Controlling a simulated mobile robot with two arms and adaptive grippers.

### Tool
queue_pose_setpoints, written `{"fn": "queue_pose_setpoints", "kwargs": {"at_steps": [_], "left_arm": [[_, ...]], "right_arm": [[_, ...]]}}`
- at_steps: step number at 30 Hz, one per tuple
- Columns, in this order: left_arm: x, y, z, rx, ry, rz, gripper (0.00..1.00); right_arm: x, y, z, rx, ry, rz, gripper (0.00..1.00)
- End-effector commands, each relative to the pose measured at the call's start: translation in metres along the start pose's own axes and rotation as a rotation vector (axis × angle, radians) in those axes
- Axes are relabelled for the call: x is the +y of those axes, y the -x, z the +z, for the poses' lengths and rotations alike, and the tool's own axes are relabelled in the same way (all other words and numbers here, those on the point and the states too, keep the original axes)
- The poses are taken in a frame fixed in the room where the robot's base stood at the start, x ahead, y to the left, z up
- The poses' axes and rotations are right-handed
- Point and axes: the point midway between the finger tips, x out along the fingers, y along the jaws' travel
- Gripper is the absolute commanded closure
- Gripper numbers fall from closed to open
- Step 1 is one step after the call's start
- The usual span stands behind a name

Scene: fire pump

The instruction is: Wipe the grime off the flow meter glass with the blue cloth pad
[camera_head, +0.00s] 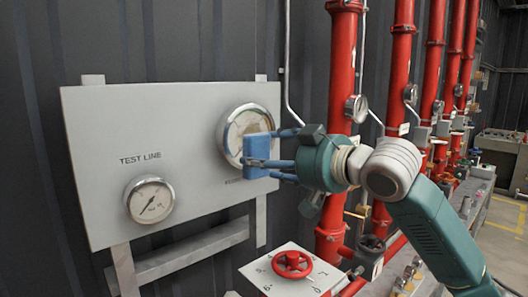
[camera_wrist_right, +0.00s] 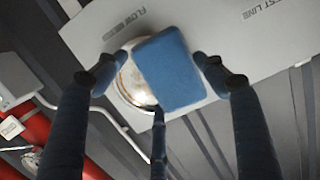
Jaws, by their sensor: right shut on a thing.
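The flow meter (camera_head: 238,136) is the larger round gauge at the upper right of a light grey panel. Brownish grime shows on its glass. My right gripper (camera_head: 270,153) is shut on the blue cloth pad (camera_head: 256,155) and holds it in front of the meter's lower right part. In the right wrist view the pad (camera_wrist_right: 172,70) sits between the fingers and hides much of the meter (camera_wrist_right: 128,85), whose rim and smeared glass show at the left. I cannot tell whether the pad touches the glass. My left gripper is not in view.
The grey panel (camera_head: 95,125) also carries a smaller gauge (camera_head: 150,200) under the words TEST LINE. A red handwheel (camera_head: 292,264) on a white plate stands below. Red vertical pipes (camera_head: 342,80) with small gauges stand to the right. The panel's left part is clear.

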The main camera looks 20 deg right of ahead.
Motion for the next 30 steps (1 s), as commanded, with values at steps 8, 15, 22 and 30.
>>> {"fn": "queue_pose_setpoints", "kwargs": {"at_steps": [8,15,22,30], "left_arm": [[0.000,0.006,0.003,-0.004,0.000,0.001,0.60],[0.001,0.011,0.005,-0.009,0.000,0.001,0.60],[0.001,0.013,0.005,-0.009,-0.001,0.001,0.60],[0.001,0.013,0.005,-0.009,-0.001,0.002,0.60]], "right_arm": [[0.000,-0.018,-0.007,0.004,-0.002,-0.002,0.51],[0.000,-0.043,-0.011,0.003,-0.002,-0.002,0.51],[0.000,-0.056,-0.012,0.003,-0.001,-0.001,0.51],[0.000,-0.058,-0.011,0.003,0.000,-0.001,0.51]]}}
